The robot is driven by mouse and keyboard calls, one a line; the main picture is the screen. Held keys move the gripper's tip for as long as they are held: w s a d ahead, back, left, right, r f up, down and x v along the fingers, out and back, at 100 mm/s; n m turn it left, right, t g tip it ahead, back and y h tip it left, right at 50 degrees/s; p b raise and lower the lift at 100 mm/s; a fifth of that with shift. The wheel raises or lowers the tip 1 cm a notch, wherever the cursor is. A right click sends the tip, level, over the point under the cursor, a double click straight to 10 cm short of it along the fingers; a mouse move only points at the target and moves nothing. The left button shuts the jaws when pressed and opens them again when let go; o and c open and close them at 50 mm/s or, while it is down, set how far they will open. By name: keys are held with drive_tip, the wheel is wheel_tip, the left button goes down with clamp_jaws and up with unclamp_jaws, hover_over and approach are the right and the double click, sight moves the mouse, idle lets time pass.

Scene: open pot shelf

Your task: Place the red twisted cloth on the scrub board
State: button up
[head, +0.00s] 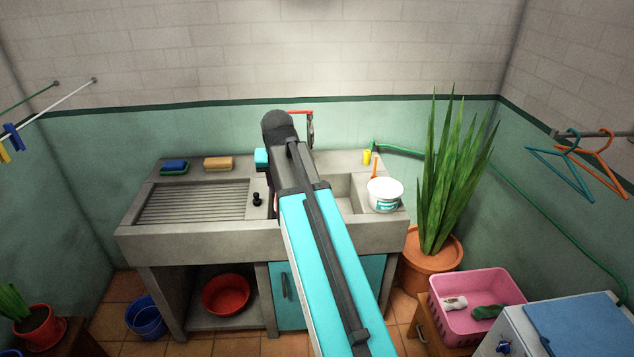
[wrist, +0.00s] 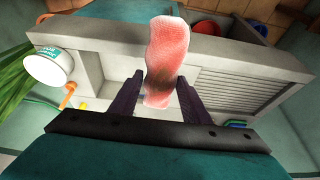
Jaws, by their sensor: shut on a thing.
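The red twisted cloth (wrist: 167,50) is held upright in the wrist view between the two dark fingers of my gripper (wrist: 158,88). My gripper is shut on it near its lower end in that view. The cloth appears above the counter, between the basin and the scrub board. The grey ridged scrub board (head: 195,203) is the left part of the concrete sink unit in the head view. It is bare, and it shows right of the cloth in the wrist view (wrist: 245,88).
A blue-green sponge (head: 174,167) and a tan brush (head: 218,163) lie behind the scrub board. A black plug (head: 256,198) sits at its right edge. A white tub (head: 384,194) stands right of the basin (head: 345,190). A tall plant (head: 450,180) stands at the right.

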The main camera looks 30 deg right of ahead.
drive_tip(key=a+r+n+y, duration=0.2)
drive_tip(key=a+n, duration=0.3)
drive_tip(key=a, duration=1.6)
drive_tip(key=shift+w+a+r+n+t, duration=0.15)
drive_tip(key=shift+w+r+n+t, duration=0.15)
drive_tip(key=shift+r+n+t, duration=0.15)
